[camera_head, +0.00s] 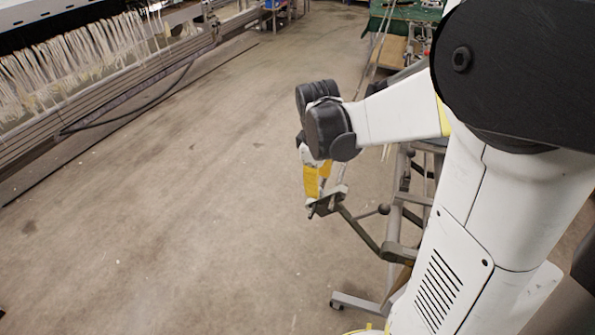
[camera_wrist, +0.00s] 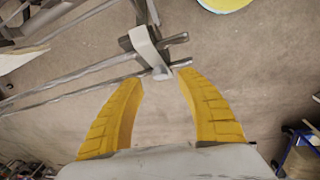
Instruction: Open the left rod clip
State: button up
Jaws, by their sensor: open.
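My gripper (camera_wrist: 160,78) is open, with its two yellow fingers spread. A pale grey, strap-like clip (camera_wrist: 146,44) sits across thin metal rods (camera_wrist: 75,76) just ahead of the fingers in the wrist view. The clip's lower end lies between the fingertips; I cannot tell whether they touch it. In the head view my gripper (camera_head: 317,186) points down at the end of a dark arm (camera_head: 358,229) on the metal stand (camera_head: 393,232). My wrist partly blocks that view, and the clip is too small to make out clearly there.
The stand's foot (camera_head: 357,304) reaches out over the floor beside my body. A loom with pale threads (camera_head: 75,58) runs along the left. The concrete floor (camera_head: 190,190) between is clear. A bench with a green top (camera_head: 405,12) stands at the back.

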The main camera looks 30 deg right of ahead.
aim_at(320, 193)
jog(key=shift+w+d+f+b, duration=0.1)
jog(key=shift+f+b, duration=0.15)
jog(key=shift+f, duration=0.75)
jog(key=shift+w+d+f+b, duration=0.1)
jog(key=shift+f+b, duration=0.1)
jog(key=shift+f, duration=0.75)
grip_shut()
